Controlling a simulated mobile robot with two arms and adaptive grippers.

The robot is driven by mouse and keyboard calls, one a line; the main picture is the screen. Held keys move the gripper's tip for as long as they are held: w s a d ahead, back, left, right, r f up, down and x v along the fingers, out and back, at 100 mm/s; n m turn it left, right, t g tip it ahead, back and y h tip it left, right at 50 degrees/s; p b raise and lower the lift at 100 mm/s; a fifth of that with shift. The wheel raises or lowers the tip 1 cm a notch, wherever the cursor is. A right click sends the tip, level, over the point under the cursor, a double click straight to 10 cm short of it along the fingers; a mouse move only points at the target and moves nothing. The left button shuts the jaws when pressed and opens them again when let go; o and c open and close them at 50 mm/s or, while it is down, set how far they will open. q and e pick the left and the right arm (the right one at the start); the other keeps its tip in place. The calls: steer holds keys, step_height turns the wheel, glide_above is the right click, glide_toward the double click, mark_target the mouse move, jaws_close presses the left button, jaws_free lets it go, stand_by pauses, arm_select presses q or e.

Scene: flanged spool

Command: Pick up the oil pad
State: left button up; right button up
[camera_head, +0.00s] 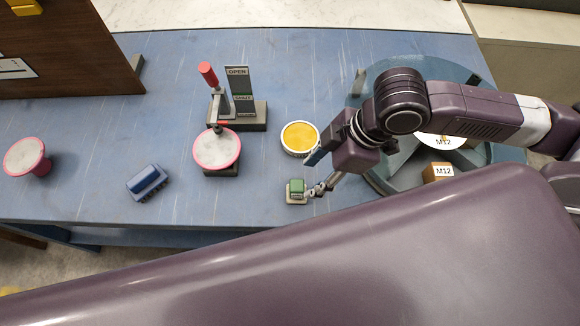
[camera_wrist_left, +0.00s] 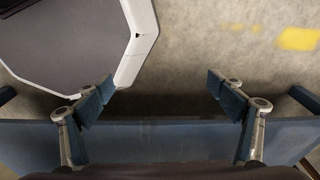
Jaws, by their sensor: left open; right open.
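A small green block (camera_head: 297,186) with a light label sits on a small grey base (camera_head: 296,200) near the table's front edge. A round white tin with a yellow pad (camera_head: 300,137) stands behind it. No readable label tells me which of these is the oil pad. My right gripper (camera_head: 313,175) is open, just right of the green block, with one finger towards the tin; I cannot tell whether it touches anything. My left gripper (camera_wrist_left: 160,88) is open and empty in the left wrist view, with grey floor beyond, and is out of the head view.
A pink-rimmed spool (camera_head: 217,149) is at a toggle clamp (camera_head: 217,95) with an OPEN sign (camera_head: 238,85). Another spool (camera_head: 25,156) and a blue brush-like block (camera_head: 147,182) are left. A round divided tray (camera_head: 380,180) with M12 labels is right, under my right arm.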

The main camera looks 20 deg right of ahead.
mark_target(299, 185)
steer(key=shift+w+a+f, duration=0.1)
steer(key=shift+w+f, duration=0.1)
steer(key=shift+a+f, duration=0.15)
steer(key=shift+f, duration=0.2)
steer(key=shift+s+a+f+p, duration=0.15)
steer(key=shift+a+f+p, duration=0.1)
steer(key=shift+a+f, duration=0.25)
steer(key=shift+s+a+f+p, duration=0.1)
steer(key=shift+a+f+p, duration=0.15)
steer(key=shift+f, duration=0.3)
steer(key=x, duration=0.2)
steer(key=shift+w+a+f, duration=0.2)
steer(key=shift+w+f, duration=0.1)
steer(key=shift+w, duration=0.05)
steer(key=shift+w+a+f, duration=0.1)
steer(key=shift+w+f, duration=0.05)
steer(key=shift+f, duration=0.35)
arm_select(q)
steer(key=shift+s+r, duration=0.35)
steer(key=shift+s, duration=0.2)
steer(key=shift+s+r, duration=0.35)
steer(key=shift+s, duration=0.2)
arm_select(e)
jaws_close()
